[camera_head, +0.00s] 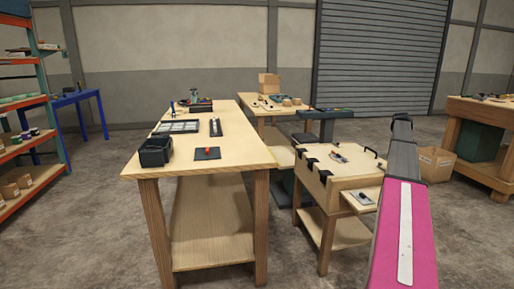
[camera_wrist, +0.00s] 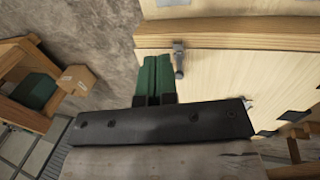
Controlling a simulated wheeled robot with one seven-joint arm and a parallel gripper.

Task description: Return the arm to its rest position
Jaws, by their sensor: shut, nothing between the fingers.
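My arm, with a pink link and a dark grey end, reaches forward on the right side of the head view, to the right of the wooden console (camera_head: 345,182). The fingers cannot be made out there. In the wrist view my gripper (camera_wrist: 157,60) shows as two green fingers side by side, shut and empty. Beside them is the pale panel of the console (camera_wrist: 225,75) with a small grey metal piece (camera_wrist: 179,58). I cannot tell the gap between fingers and panel.
A wooden workbench (camera_head: 225,158) with a black bin (camera_head: 155,151) and a red button on a dark plate (camera_head: 207,154) stands left of the console. A cardboard box (camera_head: 434,164) and another bench (camera_head: 482,112) stand to the right. Concrete floor is clear in front.

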